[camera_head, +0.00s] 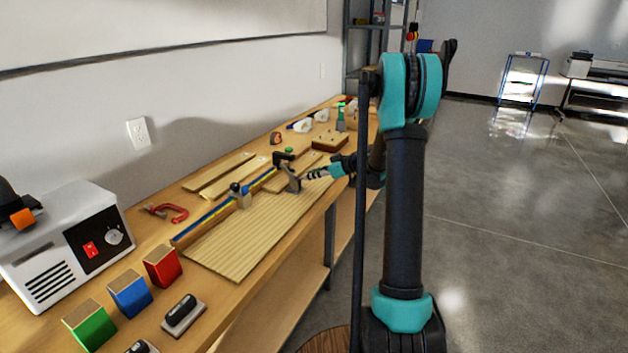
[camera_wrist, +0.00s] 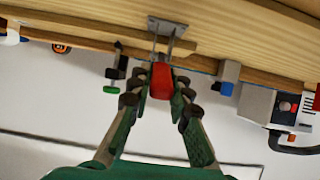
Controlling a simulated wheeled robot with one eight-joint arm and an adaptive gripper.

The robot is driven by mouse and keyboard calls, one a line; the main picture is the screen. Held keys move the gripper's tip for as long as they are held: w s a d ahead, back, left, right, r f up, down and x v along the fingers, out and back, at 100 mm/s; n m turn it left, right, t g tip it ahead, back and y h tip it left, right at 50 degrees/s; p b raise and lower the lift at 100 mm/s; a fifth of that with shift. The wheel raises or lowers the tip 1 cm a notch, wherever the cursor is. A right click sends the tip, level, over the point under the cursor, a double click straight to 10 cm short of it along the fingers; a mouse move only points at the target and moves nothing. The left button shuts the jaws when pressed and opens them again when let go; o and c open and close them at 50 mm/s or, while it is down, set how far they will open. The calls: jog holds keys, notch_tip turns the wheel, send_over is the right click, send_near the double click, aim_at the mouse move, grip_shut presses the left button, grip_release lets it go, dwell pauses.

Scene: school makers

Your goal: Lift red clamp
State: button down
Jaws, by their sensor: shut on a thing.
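In the wrist view my gripper (camera_wrist: 160,85) is shut on the red part of a red clamp (camera_wrist: 161,78), one finger on each side. Two grey metal prongs (camera_wrist: 166,27) extend from the red part towards the wooden board. I cannot tell if they touch it. In the head view my gripper (camera_head: 308,175) is low over the far part of the ribbed board, with a grey piece (camera_head: 293,180) at its tip; the red part is hidden there. A separate red C-shaped clamp (camera_head: 168,212) lies on the bench near the wall.
The ribbed board (camera_head: 245,238) lies on the bench. A blue-barred clamp (camera_head: 208,217) runs along its wall side. Loose planks (camera_head: 220,173) lie behind. A white machine (camera_head: 65,250) and red, blue and green blocks (camera_head: 162,268) stand at the near left. Open floor lies right.

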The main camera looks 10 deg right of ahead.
jog(key=shift+w+a+r+g+h, duration=0.3)
jog(key=shift+a+r+g+h, duration=0.15)
jog(key=shift+r+g+h, duration=0.4)
jog(key=shift+f, duration=0.1)
jog(key=c, duration=1.4)
grip_release()
jog(key=v, duration=1.2)
jog(key=shift+a, duration=0.15)
jog(key=shift+s, duration=0.1)
